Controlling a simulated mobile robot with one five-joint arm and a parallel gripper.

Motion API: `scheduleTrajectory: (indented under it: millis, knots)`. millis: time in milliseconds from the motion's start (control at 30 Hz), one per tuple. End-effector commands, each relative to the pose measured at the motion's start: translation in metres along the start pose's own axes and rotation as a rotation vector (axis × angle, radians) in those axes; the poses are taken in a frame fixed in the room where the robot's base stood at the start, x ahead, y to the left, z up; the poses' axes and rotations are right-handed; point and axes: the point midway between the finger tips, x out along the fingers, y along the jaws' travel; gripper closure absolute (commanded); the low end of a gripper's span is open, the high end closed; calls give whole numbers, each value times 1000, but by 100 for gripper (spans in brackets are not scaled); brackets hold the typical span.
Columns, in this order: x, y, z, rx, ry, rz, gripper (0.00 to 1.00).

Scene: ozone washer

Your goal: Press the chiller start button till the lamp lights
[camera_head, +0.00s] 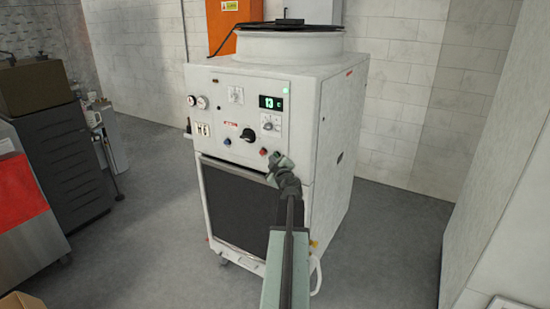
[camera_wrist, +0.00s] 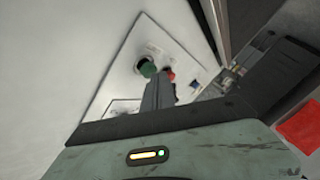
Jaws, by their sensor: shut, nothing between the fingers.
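The white chiller (camera_head: 335,150) stands ahead, its control panel (camera_head: 215,120) facing me. My gripper (camera_head: 276,158) is shut and empty at the panel's lower right corner. In the wrist view the closed fingers (camera_wrist: 160,88) reach up to a round green button (camera_wrist: 147,67), overlapping its lower edge. I cannot tell whether they touch it. A red button (camera_wrist: 171,76) is just beside the fingertips; it also shows in the head view (camera_head: 263,151). The green button is hidden behind my gripper in the head view. A small green light (camera_head: 285,91) glows above the display (camera_head: 271,102), which reads 13.
A black rotary switch (camera_head: 248,135) and a blue button (camera_head: 227,141) are left of the red button. A dark cabinet (camera_head: 58,150) stands at left. Grey floor (camera_head: 390,235) is clear right of the chiller.

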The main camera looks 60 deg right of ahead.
Motion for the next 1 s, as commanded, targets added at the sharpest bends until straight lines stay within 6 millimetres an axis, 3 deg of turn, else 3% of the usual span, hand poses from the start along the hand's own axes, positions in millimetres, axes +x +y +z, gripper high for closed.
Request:
scheduleTrajectory:
  millis: [567,1000]
  knots:
    - [-10,-8,-8,0,0,0,100]
    - [-39,-29,-29,0,1,-1,100]
